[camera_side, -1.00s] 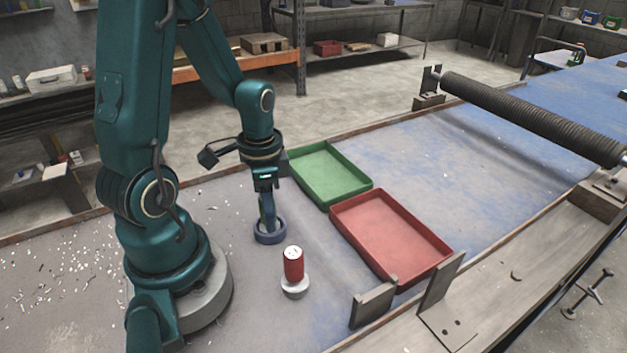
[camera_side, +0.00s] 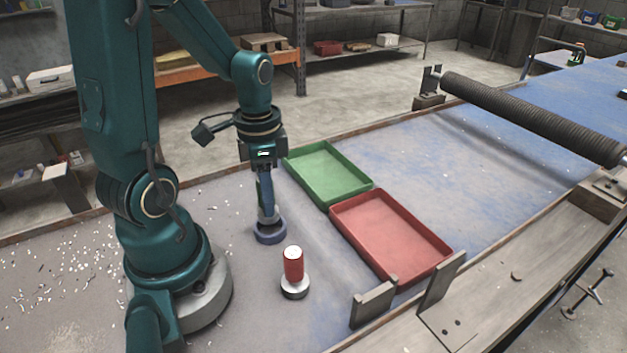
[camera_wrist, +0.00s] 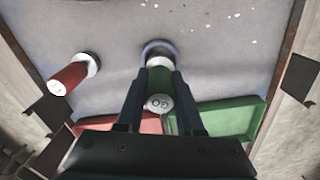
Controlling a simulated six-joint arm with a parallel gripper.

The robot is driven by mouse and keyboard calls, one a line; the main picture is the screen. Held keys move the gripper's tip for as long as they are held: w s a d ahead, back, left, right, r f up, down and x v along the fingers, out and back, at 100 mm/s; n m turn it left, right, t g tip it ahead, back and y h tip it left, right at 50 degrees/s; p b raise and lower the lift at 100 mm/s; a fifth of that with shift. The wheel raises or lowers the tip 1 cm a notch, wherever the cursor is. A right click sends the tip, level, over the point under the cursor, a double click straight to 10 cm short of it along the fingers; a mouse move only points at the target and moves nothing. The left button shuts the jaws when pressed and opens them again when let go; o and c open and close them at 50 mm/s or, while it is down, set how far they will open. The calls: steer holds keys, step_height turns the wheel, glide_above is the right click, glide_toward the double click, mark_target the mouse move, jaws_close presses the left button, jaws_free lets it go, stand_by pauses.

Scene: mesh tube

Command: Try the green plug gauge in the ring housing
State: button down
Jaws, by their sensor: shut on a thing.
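My gripper (camera_side: 266,203) points down and is shut on the green plug gauge (camera_wrist: 159,80). In the wrist view its green handle is between my fingers, with a white end cap marked "GO" facing the camera. In the side view my fingers mostly hide the green, and its grey lower end (camera_side: 268,217) shows below them. The blue-grey ring housing (camera_side: 270,235) sits on the bench directly under the plug; it also shows in the wrist view (camera_wrist: 160,46). The grey end is at or just above the ring's opening; I cannot tell whether its tip is inside.
A red plug (camera_side: 294,264) stands upright on a grey-white base (camera_side: 295,287) to the right of the ring. A green tray (camera_side: 363,194) and a red tray (camera_side: 440,262) lie behind and to the right. Metal brackets (camera_side: 373,305) stand at the front edge.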

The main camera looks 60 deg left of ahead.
steer(key=shift+r, duration=1.55)
